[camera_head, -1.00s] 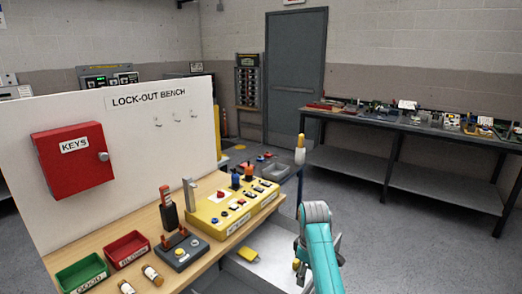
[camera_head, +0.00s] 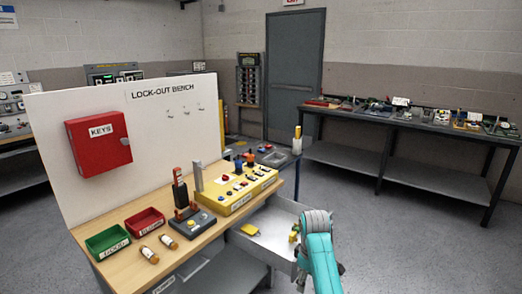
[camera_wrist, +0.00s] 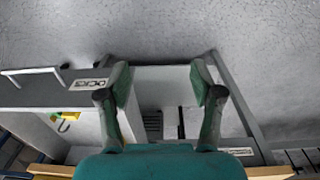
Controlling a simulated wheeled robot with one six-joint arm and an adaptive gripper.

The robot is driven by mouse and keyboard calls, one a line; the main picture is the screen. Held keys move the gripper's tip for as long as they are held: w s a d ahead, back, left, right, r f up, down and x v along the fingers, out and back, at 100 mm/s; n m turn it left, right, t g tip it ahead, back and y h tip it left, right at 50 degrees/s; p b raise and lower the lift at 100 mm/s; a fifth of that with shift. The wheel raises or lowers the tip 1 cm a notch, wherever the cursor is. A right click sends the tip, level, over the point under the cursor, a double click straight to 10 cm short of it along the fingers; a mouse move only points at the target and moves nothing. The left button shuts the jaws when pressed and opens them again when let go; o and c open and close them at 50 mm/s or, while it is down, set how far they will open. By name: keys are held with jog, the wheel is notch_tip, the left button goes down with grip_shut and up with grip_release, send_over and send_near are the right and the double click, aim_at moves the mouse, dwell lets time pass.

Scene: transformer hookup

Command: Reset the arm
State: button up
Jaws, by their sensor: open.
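My teal arm shows at the lower right of the head view, in front of the lock-out bench (camera_head: 190,245). My gripper (camera_wrist: 160,90) is in the wrist view, its two green and dark fingers spread wide apart with nothing between them. Beyond the fingers lie an open drawer (camera_wrist: 30,92), grey bench parts and the grey floor. In the head view the gripper itself cannot be made out clearly at the arm's end.
The bench holds a yellow control box (camera_head: 238,200), a green bin (camera_head: 108,242), a red bin (camera_head: 143,222) and a red key cabinet (camera_head: 97,143) on its panel. An open drawer (camera_head: 268,235) juts out beside my arm. A long table (camera_head: 410,130) stands at the right wall.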

jog(key=s+d+f+m+t, duration=0.1)
jog(key=s+f+t, duration=0.1)
jog(key=s+f, duration=0.6)
jog(key=s+d+f+m+t, duration=0.1)
jog(key=s+f, duration=0.2)
jog(key=f, duration=0.8)
jog(key=s+f+m+t, duration=0.2)
jog(key=s+f, duration=0.1)
jog(key=s, duration=0.6)
jog(key=s+f+m+t, duration=0.1)
jog(key=s+f+t, duration=0.15)
jog(key=s, duration=0.55)
jog(key=s+d+r+m+t, duration=0.15)
jog(key=s+r, duration=0.25)
jog(key=s, duration=0.5)
jog(key=s+r+m+t, duration=0.15)
jog(key=s+r, duration=0.25)
jog(key=s, duration=0.5)
jog(key=s+r+m+t, duration=0.1)
jog(key=s+r+t, duration=0.1)
jog(key=s+r, duration=0.4)
jog(key=s+r+m+t, duration=0.1)
jog(key=s+r, duration=0.5)
jog(key=r, duration=0.8)
jog(key=shift+s+d+t, duration=0.2)
jog(key=shift+d+t, duration=0.05)
jog(key=shift+t, duration=0.2)
